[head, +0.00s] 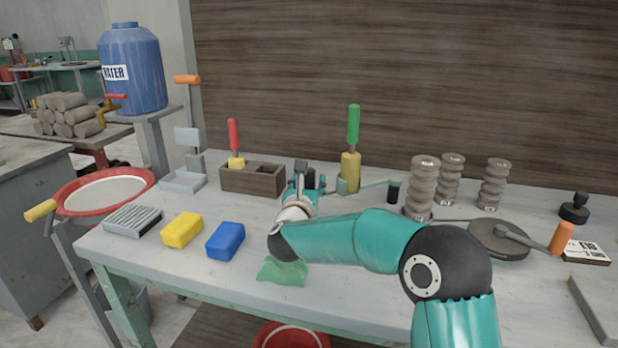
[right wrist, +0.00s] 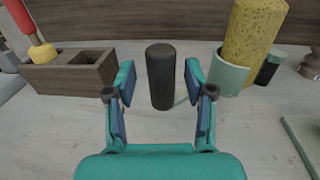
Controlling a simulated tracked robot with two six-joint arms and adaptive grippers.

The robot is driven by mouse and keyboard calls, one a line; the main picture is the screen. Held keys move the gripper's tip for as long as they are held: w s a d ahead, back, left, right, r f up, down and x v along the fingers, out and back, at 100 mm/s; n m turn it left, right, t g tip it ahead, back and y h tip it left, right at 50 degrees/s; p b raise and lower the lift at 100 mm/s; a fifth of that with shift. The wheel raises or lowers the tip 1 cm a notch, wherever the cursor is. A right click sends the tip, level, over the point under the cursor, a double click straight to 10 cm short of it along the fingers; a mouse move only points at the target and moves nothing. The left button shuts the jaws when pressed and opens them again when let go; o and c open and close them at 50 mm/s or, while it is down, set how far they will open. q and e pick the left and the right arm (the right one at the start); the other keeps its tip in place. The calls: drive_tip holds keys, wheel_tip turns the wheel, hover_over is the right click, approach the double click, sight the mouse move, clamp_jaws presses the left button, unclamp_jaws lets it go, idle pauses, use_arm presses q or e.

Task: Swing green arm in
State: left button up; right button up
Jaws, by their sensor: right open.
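My right gripper (head: 304,182) is over the table, left of the cup. It is open. In the right wrist view an upright black cylinder (right wrist: 160,77) stands between the fingers of the gripper (right wrist: 159,88), with gaps on both sides. A thin green piece shows behind it towards the cup (right wrist: 229,78); I cannot tell whether they join. My left gripper is not in view.
A wooden box (head: 250,180) with a red-handled tool stands left of my gripper. Yellow (head: 182,230) and blue (head: 225,241) sponges and a green cloth (head: 283,272) lie nearer. Ribbed clay columns (head: 422,188) stand right. The front middle right of the table is clear.

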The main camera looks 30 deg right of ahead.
drive_tip(key=shift+w+d, duration=0.4)
drive_tip(key=shift+d, duration=0.05)
clamp_jaws()
